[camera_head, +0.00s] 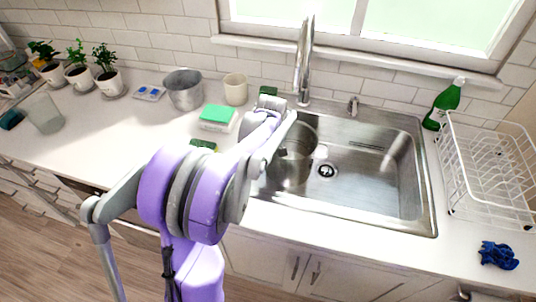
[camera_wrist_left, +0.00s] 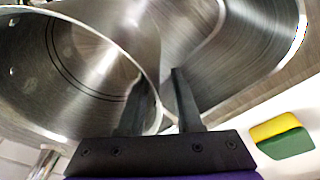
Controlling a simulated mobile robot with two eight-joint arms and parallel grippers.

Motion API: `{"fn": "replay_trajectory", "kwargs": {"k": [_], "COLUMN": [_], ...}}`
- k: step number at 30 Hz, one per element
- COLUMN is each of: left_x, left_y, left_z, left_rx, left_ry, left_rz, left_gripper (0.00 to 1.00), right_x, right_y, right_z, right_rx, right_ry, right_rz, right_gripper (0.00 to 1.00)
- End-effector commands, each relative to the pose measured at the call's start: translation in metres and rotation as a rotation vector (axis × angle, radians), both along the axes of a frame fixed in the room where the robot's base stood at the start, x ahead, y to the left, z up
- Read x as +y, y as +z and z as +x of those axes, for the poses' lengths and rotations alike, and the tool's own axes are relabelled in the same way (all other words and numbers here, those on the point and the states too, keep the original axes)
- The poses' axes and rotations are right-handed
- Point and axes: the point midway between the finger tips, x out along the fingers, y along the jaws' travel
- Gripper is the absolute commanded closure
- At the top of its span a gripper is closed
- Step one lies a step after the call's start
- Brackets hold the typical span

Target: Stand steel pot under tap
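The steel pot (camera_head: 297,172) stands in the left part of the sink (camera_head: 385,185), in front of the tap (camera_head: 304,62), and looks upright. My left arm reaches across the counter and hides part of its left side. My left gripper (camera_wrist_left: 158,76) is at the pot's rim. In the left wrist view the pot (camera_wrist_left: 85,75) fills the left side, with one finger inside its wall and the other outside. A gap shows between the fingers and the thin rim, so the gripper looks open around it. My right gripper is not in view.
A white dish rack (camera_head: 487,165) and a green spray bottle (camera_head: 443,104) stand right of the sink. A metal bucket (camera_head: 185,92), a cream cup (camera_head: 235,89) and a green-topped box (camera_head: 218,118) stand left. A yellow-green sponge (camera_wrist_left: 280,133) lies by the sink. The sink's right half is clear.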

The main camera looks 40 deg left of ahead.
Motion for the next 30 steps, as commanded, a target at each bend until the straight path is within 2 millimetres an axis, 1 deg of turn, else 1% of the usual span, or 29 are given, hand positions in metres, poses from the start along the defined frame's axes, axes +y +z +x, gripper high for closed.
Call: {"fn": "replay_trajectory", "kwargs": {"k": [7, 11, 14, 21, 24, 27, 30], "left_x": [0.0, -0.001, -0.004, -0.011, -0.013, -0.015, -0.017], "left_y": [0.002, 0.014, 0.032, 0.084, 0.101, 0.113, 0.119], "left_z": [0.0, -0.001, -0.002, -0.007, -0.008, -0.009, -0.01], "left_rx": [0.0, 0.0, -0.001, -0.001, 0.0, 0.0, -0.001], "left_ry": [0.0, 0.0, 0.0, 0.0, 0.0, 0.0, -0.006], "left_rz": [0.0, 0.0, 0.0, 0.0, 0.0, 0.0, 0.001], "left_gripper": [0.66, 0.66, 0.66, 0.66, 0.66, 0.66, 0.66], "right_x": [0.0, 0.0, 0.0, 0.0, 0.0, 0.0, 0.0], "right_y": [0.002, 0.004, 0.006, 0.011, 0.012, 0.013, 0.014], "right_z": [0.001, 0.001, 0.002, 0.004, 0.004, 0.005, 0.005], "right_rx": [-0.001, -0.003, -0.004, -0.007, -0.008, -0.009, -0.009], "right_ry": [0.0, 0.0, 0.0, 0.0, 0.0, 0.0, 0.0], "right_rz": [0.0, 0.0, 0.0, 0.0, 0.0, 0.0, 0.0], "right_gripper": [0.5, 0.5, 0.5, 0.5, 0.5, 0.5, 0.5]}}
